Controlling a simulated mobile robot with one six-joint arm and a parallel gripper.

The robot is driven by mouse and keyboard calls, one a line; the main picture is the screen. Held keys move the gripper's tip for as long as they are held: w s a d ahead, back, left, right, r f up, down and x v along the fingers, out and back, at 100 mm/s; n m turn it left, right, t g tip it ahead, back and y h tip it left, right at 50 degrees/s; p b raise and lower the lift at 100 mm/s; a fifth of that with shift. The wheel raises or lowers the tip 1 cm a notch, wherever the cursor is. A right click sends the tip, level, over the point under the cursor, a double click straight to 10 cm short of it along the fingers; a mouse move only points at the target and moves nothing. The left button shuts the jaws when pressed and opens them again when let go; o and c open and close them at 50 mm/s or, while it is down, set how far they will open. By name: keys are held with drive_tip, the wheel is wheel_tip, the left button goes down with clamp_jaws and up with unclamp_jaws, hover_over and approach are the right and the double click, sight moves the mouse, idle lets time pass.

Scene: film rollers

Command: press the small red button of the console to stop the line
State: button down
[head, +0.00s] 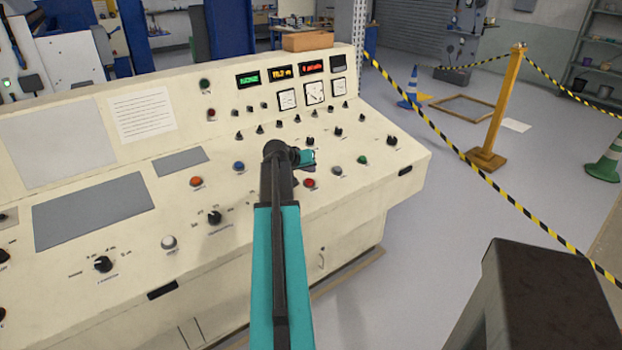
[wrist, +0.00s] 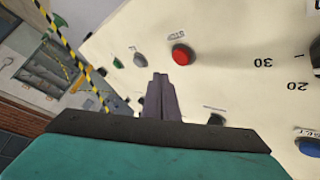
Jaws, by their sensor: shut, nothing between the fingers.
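The console (head: 120,235) is a cream sloped control desk. Its small red button (head: 309,183) sits on the lower panel just right of my arm's end in the head view. In the wrist view the red button (wrist: 182,55) is unobstructed, with a printed label beside it, ahead of my fingertips and slightly right. My gripper (wrist: 160,80) is shut and empty, its fingers together above the panel. In the head view my gripper (head: 309,166) is partly hidden by my wrist and appears close behind the red button. I see no contact with the button.
A grey button (head: 337,171), a green button (head: 361,160), a blue button (head: 238,166) and an orange button (head: 196,181) are nearby, with several black knobs.

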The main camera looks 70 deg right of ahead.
drive_tip(key=shift+s+a+r+p, duration=0.15)
drive_tip(key=shift+r+p, duration=0.1)
drive_tip(key=shift+r, duration=0.35)
drive_tip(key=shift+s+r+p, duration=0.1)
drive_tip(key=shift+r+p, duration=0.1)
drive_tip(key=shift+r, duration=0.35)
